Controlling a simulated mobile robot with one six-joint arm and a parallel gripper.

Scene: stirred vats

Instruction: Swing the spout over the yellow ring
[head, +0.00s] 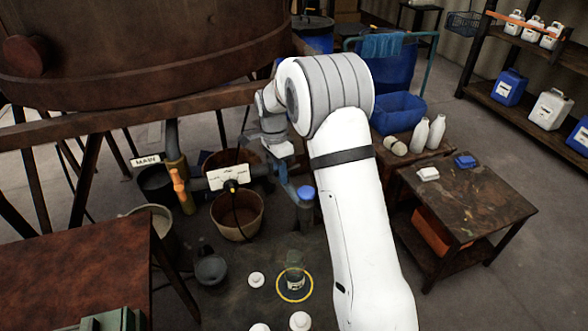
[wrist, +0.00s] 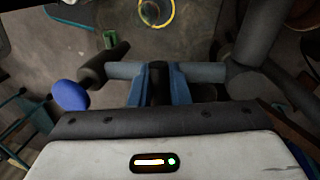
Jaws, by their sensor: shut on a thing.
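The yellow ring (head: 280,297) lies on the grey surface at the front, with a greenish glass jar (head: 295,276) standing in it. The ring also shows at the top of the wrist view (wrist: 172,17). The spout is a grey horizontal pipe (wrist: 207,74) running from an upright pipe at right to a dark elbow (wrist: 106,65) with a blue cap (wrist: 70,95); its capped end also shows in the head view (head: 305,193). My gripper (wrist: 158,86) has its blue fingers shut on the spout's dark grip. The elbow is beside the ring in the wrist view, not over it.
A pipe with an orange handle (head: 180,187) and a MAIN label stands at left, near several buckets (head: 237,220). White lids (head: 257,280) lie near the ring. A side table (head: 480,205) stands at right. The big vat (head: 150,50) fills the upper left.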

